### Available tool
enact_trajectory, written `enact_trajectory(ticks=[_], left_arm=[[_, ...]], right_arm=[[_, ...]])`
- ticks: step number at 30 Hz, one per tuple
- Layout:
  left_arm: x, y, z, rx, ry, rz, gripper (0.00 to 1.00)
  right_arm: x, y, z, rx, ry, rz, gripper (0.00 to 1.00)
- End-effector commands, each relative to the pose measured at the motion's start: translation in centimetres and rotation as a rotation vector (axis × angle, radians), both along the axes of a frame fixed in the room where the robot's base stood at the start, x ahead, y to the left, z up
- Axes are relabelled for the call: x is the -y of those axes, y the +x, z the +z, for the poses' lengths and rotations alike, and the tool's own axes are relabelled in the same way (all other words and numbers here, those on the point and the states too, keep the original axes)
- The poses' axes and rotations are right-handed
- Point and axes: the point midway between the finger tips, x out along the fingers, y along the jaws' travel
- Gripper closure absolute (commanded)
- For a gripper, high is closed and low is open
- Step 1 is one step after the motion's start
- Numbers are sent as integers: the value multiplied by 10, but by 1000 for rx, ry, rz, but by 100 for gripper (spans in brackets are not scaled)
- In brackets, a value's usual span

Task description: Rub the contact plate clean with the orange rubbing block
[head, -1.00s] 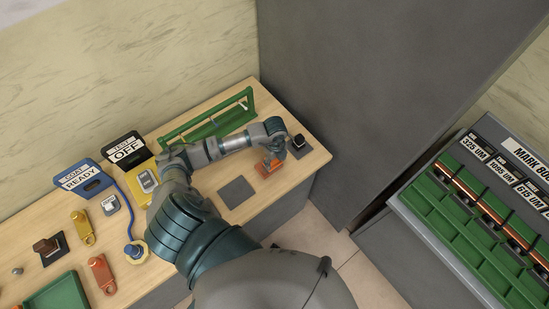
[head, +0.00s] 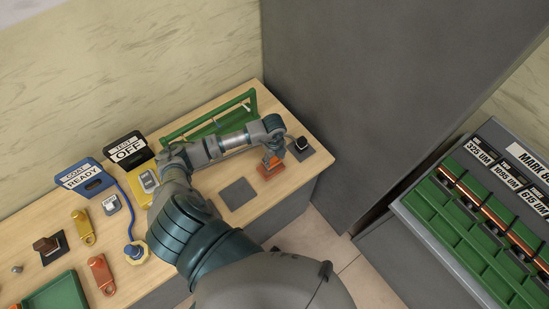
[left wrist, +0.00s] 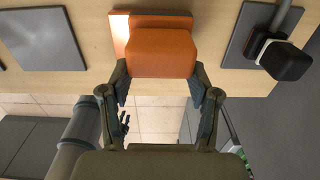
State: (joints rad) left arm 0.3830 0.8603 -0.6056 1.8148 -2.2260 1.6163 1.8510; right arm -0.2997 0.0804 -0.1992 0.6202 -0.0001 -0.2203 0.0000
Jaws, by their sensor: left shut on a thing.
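My left gripper (head: 271,158) is shut on the orange rubbing block (left wrist: 160,52) near the right end of the bench. In the left wrist view the block sits between the two fingers. In the head view an orange edge (head: 268,176) shows under the gripper. I cannot tell for sure whether block and plate touch.
A bare grey square pad (head: 238,194) lies left of the gripper. A black-knobbed piece on a dark pad (head: 301,149) stands close on the right. A green rack (head: 210,125) is behind. A grey cabinet (head: 370,80) stands beyond the bench's right end.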

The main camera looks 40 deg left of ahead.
Motion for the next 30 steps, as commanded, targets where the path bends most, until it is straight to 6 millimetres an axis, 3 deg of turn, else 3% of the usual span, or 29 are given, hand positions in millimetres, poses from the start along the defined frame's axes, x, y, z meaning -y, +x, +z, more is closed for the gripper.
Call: enact_trajectory(ticks=[13, 23, 30], left_arm=[[23, -7, -2, -1, -1, 0, 100], [22, -7, -4, -2, -1, 0, 100], [9, -4, -3, -4, 1, 1, 100]], right_arm=[[-2, 0, 6, 0, 2, 0, 60], [-2, 0, 5, -1, 3, 0, 60], [-2, -1, 4, 0, 2, 1, 60]])
